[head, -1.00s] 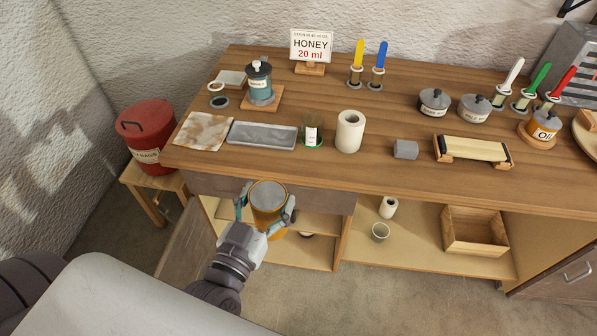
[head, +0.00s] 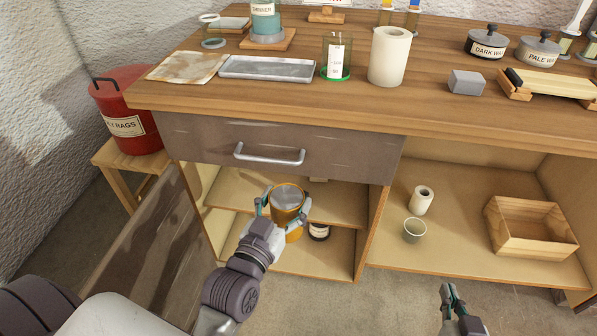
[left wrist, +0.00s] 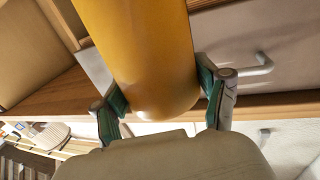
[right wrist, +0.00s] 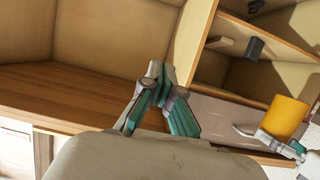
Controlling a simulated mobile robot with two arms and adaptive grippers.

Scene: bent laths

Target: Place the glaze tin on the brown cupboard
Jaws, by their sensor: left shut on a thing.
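The glaze tin is a yellow-orange cylinder with a grey lid (head: 287,194), upright in the head view. My left gripper (head: 284,207) is shut around its side and holds it in front of the open shelves under the workbench. The tin fills the upper middle of the left wrist view (left wrist: 150,60) and shows at the right in the right wrist view (right wrist: 285,118). My right gripper (head: 452,292) is empty at the bottom of the head view, its fingertips together (right wrist: 166,83). No separate brown cupboard is clear; the bench has a grey-brown drawer front (head: 215,145) and shelves below.
A cupboard door (head: 140,245) stands open at the left. A labelled jar (head: 318,231), a cup (head: 415,230), a paper roll (head: 422,200) and a wooden crate (head: 535,235) are on the lower shelves. A red bin (head: 130,115) stands left. The benchtop holds several items.

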